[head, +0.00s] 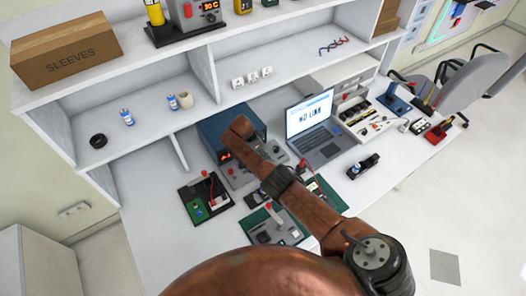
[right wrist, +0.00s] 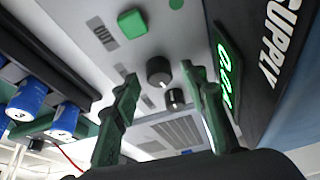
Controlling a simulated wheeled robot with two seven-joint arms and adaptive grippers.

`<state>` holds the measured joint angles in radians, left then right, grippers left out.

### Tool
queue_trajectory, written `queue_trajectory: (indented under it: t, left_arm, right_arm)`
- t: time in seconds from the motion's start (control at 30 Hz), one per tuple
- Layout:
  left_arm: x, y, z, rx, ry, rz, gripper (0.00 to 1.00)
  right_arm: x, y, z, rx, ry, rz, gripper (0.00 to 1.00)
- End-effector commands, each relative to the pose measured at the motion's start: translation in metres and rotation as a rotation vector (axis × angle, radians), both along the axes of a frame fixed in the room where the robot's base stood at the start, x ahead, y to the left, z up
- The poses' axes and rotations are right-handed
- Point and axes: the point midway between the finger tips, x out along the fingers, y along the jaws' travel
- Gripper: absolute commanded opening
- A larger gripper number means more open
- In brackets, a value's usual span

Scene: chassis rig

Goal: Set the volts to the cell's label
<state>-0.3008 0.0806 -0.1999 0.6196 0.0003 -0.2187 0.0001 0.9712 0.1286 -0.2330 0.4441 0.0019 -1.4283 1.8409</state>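The supply (head: 215,128) is a blue box on the bench in the head view. In the right wrist view its grey front panel (right wrist: 195,30) carries two dark round knobs, a larger one (right wrist: 160,71) and a smaller one (right wrist: 175,98). Its display (right wrist: 227,75) shows green digits, turned sideways and hard to read. My right gripper (right wrist: 167,95) has its green fingers apart in front of the panel, with the knobs showing between them. I cannot tell whether either finger touches a knob. Blue cylinders (right wrist: 27,100) show at left; no cell label is readable. My left gripper is out of view.
A laptop (head: 310,115) reading "NO LINK" stands right of the supply. A dark tray with a green board (head: 192,205) lies to its left. The shelf above holds small bottles (head: 127,118), a black ring (head: 98,141) and a sleeves box (head: 65,55).

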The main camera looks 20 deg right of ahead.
Motion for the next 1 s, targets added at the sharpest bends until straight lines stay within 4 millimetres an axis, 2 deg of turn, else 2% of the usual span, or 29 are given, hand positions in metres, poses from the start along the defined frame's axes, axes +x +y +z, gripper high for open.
queue_trajectory:
  t: [0.13, 0.27, 0.5, 0.7, 1.0]
  left_arm:
    - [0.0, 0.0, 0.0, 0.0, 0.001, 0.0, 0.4]
    - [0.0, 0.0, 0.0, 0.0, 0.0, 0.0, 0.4]
    - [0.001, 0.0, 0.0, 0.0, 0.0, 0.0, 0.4]
    - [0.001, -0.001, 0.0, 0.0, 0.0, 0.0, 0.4]
    - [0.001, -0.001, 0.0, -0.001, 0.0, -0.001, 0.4]
  right_arm:
    - [0.001, 0.005, 0.008, 0.003, -0.001, 0.002, 0.4]
    - [0.001, 0.011, 0.024, 0.003, -0.004, 0.002, 0.4]
    - [0.001, 0.031, 0.072, 0.001, -0.003, 0.001, 0.4]
    - [0.0, 0.041, 0.1, 0.0, -0.001, -0.001, 0.4]
    - [-0.001, 0.045, 0.11, -0.001, 0.002, -0.001, 0.4]
